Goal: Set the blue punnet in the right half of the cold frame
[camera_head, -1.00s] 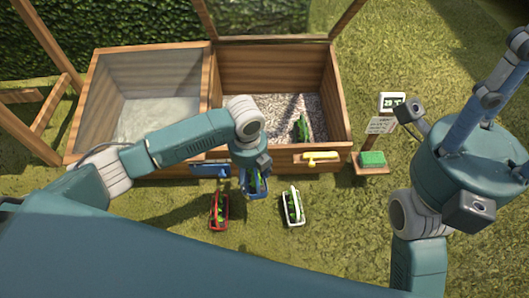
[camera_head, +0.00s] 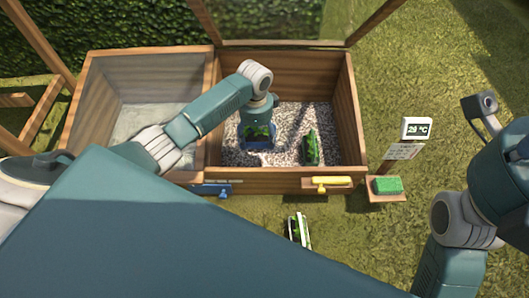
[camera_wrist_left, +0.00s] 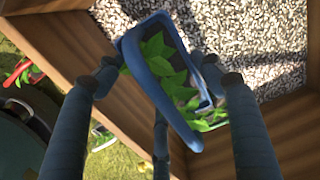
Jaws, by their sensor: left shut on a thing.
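The blue punnet (camera_wrist_left: 160,85) with green seedlings is held between the fingers of my left gripper (camera_wrist_left: 155,75) in the left wrist view, tilted in that picture. In the head view my left gripper (camera_head: 257,120) is inside the right half of the cold frame (camera_head: 345,115), with the blue punnet (camera_head: 257,142) below it. I cannot tell whether the punnet touches the gravel (camera_head: 285,115). The right half's lid stands raised; the left half (camera_head: 145,90) is covered by its pane. My right arm is at the right edge; its gripper fingers are not visible.
A white punnet (camera_head: 299,229) stands on the grass in front. A red punnet (camera_wrist_left: 24,73) shows in the wrist view. A thermometer sign (camera_head: 417,128) stands at the right.

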